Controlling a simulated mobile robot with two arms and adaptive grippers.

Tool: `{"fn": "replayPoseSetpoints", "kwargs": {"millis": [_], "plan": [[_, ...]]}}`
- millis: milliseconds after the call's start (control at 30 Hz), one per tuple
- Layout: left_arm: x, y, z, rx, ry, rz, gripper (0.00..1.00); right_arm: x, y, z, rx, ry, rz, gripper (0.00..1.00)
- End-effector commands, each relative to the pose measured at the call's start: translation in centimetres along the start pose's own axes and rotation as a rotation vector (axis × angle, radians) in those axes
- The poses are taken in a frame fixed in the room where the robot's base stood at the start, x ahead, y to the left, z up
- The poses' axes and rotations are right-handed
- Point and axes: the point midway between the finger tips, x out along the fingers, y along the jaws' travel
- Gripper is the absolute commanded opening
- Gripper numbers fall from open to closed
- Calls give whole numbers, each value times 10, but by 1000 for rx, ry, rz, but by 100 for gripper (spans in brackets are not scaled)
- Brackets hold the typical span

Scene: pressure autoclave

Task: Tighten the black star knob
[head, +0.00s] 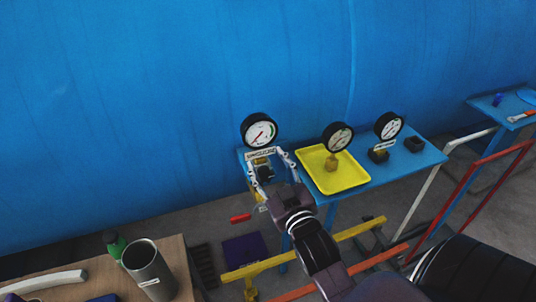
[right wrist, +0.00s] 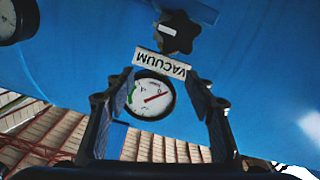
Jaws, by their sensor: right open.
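The black star knob (right wrist: 178,33) is at the top of the right wrist view, beside the upside-down VACUUM label (right wrist: 161,64). In the head view a dark shape, probably this knob (head: 265,174), shows between my right fingers, below the round gauge (head: 259,131). My right gripper (head: 267,156) is open, with nothing held. In the right wrist view its fingers (right wrist: 160,80) stand either side of the white-faced gauge (right wrist: 152,97), and the knob appears beyond their tips. I see no contact with the knob. My left gripper is not in view.
A blue table (head: 425,153) holds a yellow tray (head: 355,181) with a second gauge (head: 338,136), and a third gauge (head: 389,126) to its right. The big blue wall (head: 180,80) stands behind. Yellow and red rails (head: 245,271) run below. A wooden bench (head: 178,255) is at the lower left.

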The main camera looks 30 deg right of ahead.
Motion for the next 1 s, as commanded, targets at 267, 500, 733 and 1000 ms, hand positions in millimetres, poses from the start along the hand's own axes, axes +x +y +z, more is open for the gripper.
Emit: {"fn": "replayPoseSetpoints", "kwargs": {"millis": [267,500,733,1000], "plan": [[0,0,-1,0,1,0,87,0,11,-36,-1,0,-1,50],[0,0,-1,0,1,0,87,0,12,-40,0,-2,-1,50],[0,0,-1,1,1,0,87,0,12,-40,0,-2,-1,50],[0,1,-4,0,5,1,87,0,12,-39,0,-2,-1,50]]}}
